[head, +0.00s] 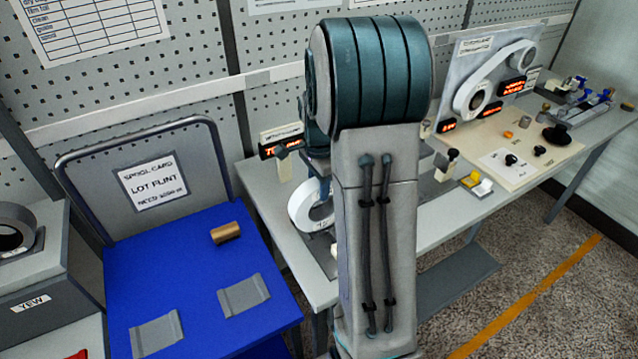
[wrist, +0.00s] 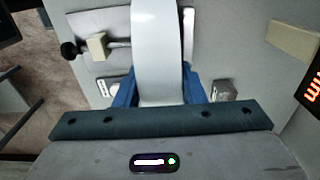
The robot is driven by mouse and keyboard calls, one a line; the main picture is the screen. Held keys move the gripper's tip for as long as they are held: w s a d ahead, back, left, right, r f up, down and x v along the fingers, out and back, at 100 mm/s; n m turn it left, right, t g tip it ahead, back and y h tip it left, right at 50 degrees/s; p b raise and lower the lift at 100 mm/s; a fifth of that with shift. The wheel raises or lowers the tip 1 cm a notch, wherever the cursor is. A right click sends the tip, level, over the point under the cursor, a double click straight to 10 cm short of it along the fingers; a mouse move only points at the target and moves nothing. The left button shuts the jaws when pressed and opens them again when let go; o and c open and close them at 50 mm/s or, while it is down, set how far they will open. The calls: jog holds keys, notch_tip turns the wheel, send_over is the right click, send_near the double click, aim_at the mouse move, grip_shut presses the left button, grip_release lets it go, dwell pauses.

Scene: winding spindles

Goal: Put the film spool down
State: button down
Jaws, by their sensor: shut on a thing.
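The film spool is a white ring that shows in the head view (head: 302,212), over the left end of the grey workbench (head: 262,190) and partly hidden by my arm. In the wrist view the spool (wrist: 158,45) is a broad pale band running up from between my fingers. My gripper (wrist: 160,88) is shut on the spool, with one blue finger on each side. A grey plate (wrist: 118,87) lies behind the spool in that view. I cannot tell whether the spool touches the plate or the bench.
A cream block with a rod and black knob (wrist: 97,47) stands close left of the spool; a small grey block (wrist: 224,90) is at right. A blue-topped cart (head: 190,285) holds a brown cylinder (head: 226,232). A winding machine (head: 490,85) stands farther right.

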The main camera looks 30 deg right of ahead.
jog(key=shift+f, duration=0.15)
jog(key=c, duration=0.9)
grip_release()
notch_tip(320, 180, up, 12)
jog(key=s+a+n+t, duration=0.1)
jog(key=s+a+n, duration=0.3)
jog(key=s+n, duration=0.2)
jog(key=s+a+f+n+t, duration=0.1)
jog(key=s+a+n, duration=0.4)
jog(key=s+n, duration=0.1)
jog(key=s+a+f+n+t, duration=0.1)
jog(key=s+a+n, duration=0.4)
jog(key=s, duration=0.2)
jog(key=shift+s+f+n+b, duration=0.15)
jog(key=shift+s+n+b, duration=0.05)
jog(key=shift+n+b, duration=0.2)
